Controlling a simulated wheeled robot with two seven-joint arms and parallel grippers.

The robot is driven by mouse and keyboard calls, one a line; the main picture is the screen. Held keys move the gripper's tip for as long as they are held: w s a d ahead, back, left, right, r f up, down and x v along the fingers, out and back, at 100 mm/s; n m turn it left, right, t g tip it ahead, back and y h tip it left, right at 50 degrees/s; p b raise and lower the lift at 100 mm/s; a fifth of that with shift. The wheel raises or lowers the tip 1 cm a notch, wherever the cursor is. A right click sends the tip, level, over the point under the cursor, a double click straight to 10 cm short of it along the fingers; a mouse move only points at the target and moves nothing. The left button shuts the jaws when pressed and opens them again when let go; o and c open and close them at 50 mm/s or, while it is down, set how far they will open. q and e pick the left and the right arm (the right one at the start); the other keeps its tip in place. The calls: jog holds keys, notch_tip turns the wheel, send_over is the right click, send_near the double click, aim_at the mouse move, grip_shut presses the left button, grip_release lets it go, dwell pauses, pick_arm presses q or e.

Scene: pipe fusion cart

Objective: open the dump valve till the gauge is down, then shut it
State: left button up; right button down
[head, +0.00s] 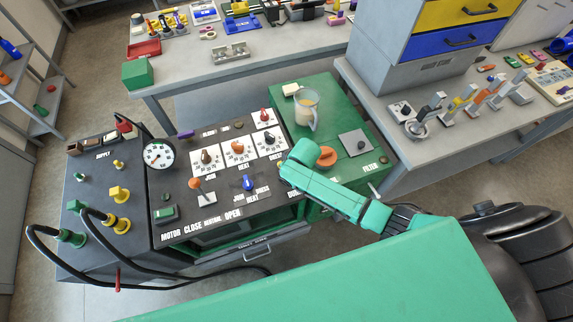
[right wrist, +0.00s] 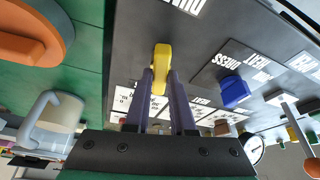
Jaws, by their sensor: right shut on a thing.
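My right gripper (head: 284,169) reaches in from the right over the cart's dark control panel. In the right wrist view its two dark fingers (right wrist: 161,80) are shut on a yellow valve handle (right wrist: 161,55) on the panel. The gripper hides this handle in the head view. The round white pressure gauge (head: 159,155) stands at the panel's left; its needle is too small to read. The gauge also shows at the lower right of the right wrist view (right wrist: 257,150). My left gripper is not in view.
A blue knob (head: 248,183) sits left of my gripper. Behind are white dial plates with knobs (head: 238,148). The green cart top (head: 282,88) holds a jug (head: 306,110) and an orange round part (head: 326,157). Black hoses (head: 180,258) loop at the front left.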

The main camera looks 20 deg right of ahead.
jog(key=shift+a+r+m+h, duration=0.1)
jog(key=shift+m+h, duration=0.4)
jog(key=shift+m, duration=0.8)
jog(key=c, duration=0.8)
grip_release()
jog(key=shift+o, duration=0.2)
jog(key=b+v, duration=0.1)
jog(key=v, duration=1.3)
jog(key=shift+s+r, duration=0.15)
jog(key=shift+s, duration=0.15)
jog(key=shift+a, duration=0.1)
